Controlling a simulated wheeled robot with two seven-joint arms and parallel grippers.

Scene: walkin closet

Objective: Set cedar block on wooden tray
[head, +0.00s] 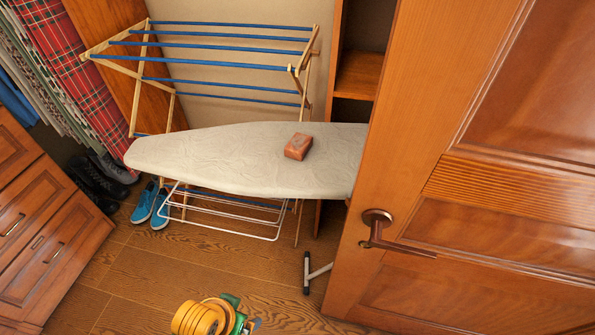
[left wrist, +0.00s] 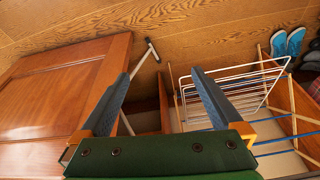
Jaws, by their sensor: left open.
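The reddish-brown cedar block (head: 298,147) lies on the pale ironing board (head: 215,155), right of its middle, in the head view. No wooden tray shows in either view. In the head view, part of my left arm and gripper (head: 248,324) shows at the bottom edge, well below the board and apart from the block. In the left wrist view, my left gripper (left wrist: 160,82) has its two fingers spread with nothing between them. The block does not show in that view. My right gripper is not in view.
A wooden door (head: 465,185) with a handle (head: 378,228) stands at the right, hiding the board's right end. A drying rack (head: 215,50) stands behind the board. Blue shoes (head: 152,203) and a drawer cabinet (head: 45,235) are at left. Open floor (head: 150,275) lies in front.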

